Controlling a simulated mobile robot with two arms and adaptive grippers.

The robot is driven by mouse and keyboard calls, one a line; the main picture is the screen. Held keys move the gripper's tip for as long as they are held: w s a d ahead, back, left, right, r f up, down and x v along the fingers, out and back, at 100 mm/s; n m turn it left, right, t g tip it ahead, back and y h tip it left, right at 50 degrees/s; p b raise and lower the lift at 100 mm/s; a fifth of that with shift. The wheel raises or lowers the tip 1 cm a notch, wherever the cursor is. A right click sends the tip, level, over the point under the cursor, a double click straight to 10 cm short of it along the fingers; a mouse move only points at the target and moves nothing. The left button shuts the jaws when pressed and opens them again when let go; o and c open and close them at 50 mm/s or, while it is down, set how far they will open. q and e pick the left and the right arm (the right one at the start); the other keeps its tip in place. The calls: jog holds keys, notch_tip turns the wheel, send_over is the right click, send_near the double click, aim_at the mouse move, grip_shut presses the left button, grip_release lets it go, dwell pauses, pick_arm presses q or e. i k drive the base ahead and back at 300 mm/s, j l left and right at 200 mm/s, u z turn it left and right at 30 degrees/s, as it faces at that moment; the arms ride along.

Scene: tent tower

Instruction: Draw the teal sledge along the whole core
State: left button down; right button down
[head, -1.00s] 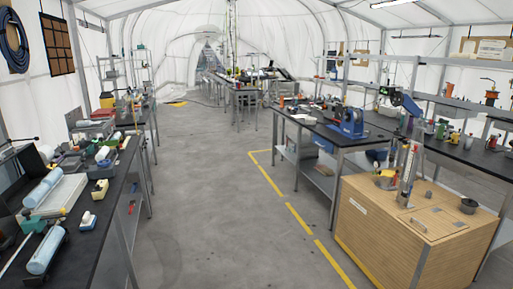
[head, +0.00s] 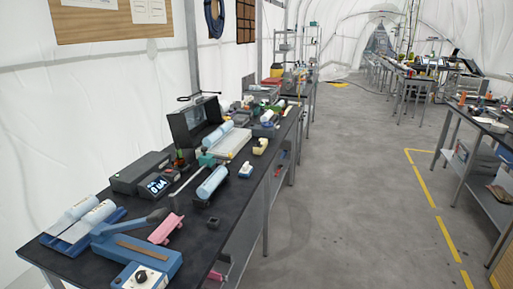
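A small teal block (head: 207,160), which looks like the teal sledge, sits on the black bench at left. It is at the far end of a thin pale strip (head: 187,180). A light blue cylinder (head: 212,182), possibly the core, lies on a dark holder just in front of the block. Another light blue cylinder (head: 219,133) lies behind it by a pale tray. Several more pale cylinders (head: 80,218) lie in a blue rack at the near left. I cannot tell which cylinder is the core. Neither of my grippers is in view.
The black bench (head: 215,222) also holds a grey meter with a lit display (head: 159,185), a blue device with a lever (head: 140,262), a pink piece (head: 166,229), a yellow block (head: 260,146) and an open dark case (head: 196,122). The grey floor (head: 345,200) to the right is clear.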

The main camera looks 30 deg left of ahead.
aim_at(204, 157)
jog(key=u, duration=1.3)
